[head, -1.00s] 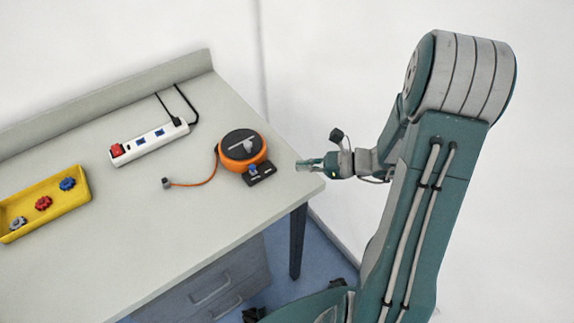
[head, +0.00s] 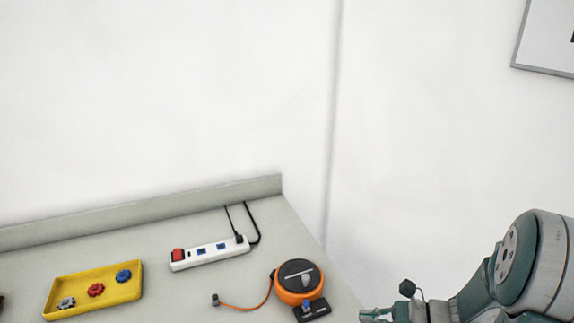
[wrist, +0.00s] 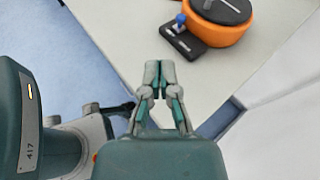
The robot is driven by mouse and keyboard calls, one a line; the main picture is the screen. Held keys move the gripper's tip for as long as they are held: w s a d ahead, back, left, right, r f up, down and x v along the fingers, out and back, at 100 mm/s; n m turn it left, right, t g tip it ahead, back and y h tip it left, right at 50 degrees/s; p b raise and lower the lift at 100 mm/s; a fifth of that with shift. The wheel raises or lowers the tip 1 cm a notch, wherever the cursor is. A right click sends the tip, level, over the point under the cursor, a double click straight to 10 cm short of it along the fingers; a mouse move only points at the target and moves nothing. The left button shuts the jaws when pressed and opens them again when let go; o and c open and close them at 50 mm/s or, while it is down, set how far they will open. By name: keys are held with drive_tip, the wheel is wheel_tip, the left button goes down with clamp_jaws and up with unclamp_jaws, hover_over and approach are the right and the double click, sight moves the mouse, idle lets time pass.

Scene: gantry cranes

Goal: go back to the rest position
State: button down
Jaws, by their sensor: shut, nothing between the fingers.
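My gripper (head: 376,314) is at the bottom of the head view, to the right of the table's corner. In the wrist view my gripper (wrist: 159,78) has its fingertips together with nothing between them. It points toward the light table top (wrist: 145,25). An orange and black round reel (head: 298,282) sits on the table to the left of my gripper, apart from it. The reel also shows at the top of the wrist view (wrist: 225,30).
A small black box with a blue knob (wrist: 185,42) lies beside the reel. A white power strip (head: 210,253) and a yellow tray (head: 72,284) with several coloured knobs are farther left. White wall (head: 430,130) stands behind. Blue floor (wrist: 110,22) shows beside the table.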

drive_tip(key=s+a+r+n+h, duration=0.2)
drive_tip(key=s+r+n+h, duration=0.4)
drive_tip(key=n, duration=0.4)
drive_tip(key=s+a+r+n+h, duration=0.3)
drive_tip(key=s+r+n+h, duration=0.4)
drive_tip(key=r+n, duration=0.2)
drive_tip(key=shift+s+n+t, duration=0.25)
drive_tip(key=shift+n+t, duration=0.05)
drive_tip(key=shift+n, duration=0.8)
